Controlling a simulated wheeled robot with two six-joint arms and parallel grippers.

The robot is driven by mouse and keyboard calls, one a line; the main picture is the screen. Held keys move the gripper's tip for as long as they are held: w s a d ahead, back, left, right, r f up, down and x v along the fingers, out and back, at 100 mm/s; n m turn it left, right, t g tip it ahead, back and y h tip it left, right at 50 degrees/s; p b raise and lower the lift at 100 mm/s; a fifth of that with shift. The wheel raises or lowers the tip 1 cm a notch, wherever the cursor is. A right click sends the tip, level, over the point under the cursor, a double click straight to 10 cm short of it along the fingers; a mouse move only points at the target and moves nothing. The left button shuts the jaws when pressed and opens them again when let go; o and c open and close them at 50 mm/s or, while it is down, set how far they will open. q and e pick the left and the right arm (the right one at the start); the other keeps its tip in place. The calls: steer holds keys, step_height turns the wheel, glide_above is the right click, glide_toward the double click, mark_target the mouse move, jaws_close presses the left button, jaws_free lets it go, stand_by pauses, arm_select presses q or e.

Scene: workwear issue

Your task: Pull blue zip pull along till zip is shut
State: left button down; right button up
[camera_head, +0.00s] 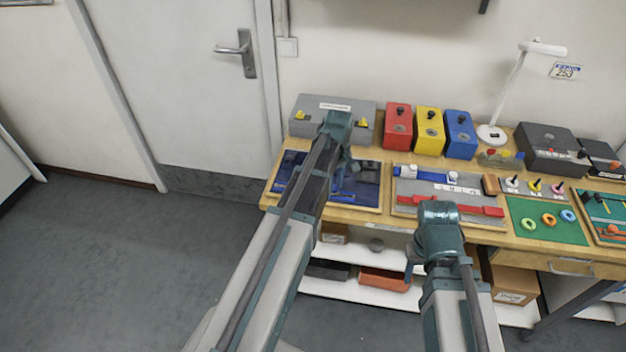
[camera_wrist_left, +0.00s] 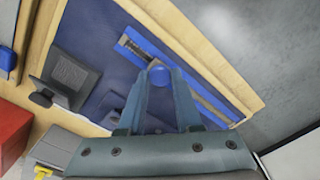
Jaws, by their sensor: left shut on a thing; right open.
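The blue zip pull (camera_wrist_left: 158,75) is a round blue knob on a zip strip (camera_wrist_left: 205,97) in the left wrist view. The strip runs diagonally across a dark blue panel (camera_wrist_left: 95,25) in a wooden frame. Dark teeth show on the upper-left side of the pull; a brownish grey band shows on the lower-right side. My left gripper (camera_wrist_left: 160,78) is shut on the pull. In the head view my left gripper (camera_head: 338,185) is over the blue panel (camera_head: 368,172), and my arm hides much of it.
A dark block (camera_wrist_left: 70,78) stands at the panel's edge in the left wrist view. A grey box (camera_head: 300,122) is behind the panel, with red (camera_head: 398,125), yellow (camera_head: 430,130) and blue (camera_head: 461,135) boxes beside it. A grey board (camera_head: 412,187) with blue and red straps lies to the right.

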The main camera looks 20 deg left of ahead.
mark_target(348, 196)
arm_select(q)
steer(key=shift+w+d, duration=0.25)
steer(key=shift+d, duration=0.8)
steer(key=shift+w+d, duration=0.25)
steer(key=shift+d, duration=0.75)
steer(key=c, duration=0.6)
jaws_free()
steer(key=shift+d, duration=0.15)
steer(key=shift+r+p, duration=0.45)
step_height(348, 196, up, 13)
steer(key=p, duration=1.3)
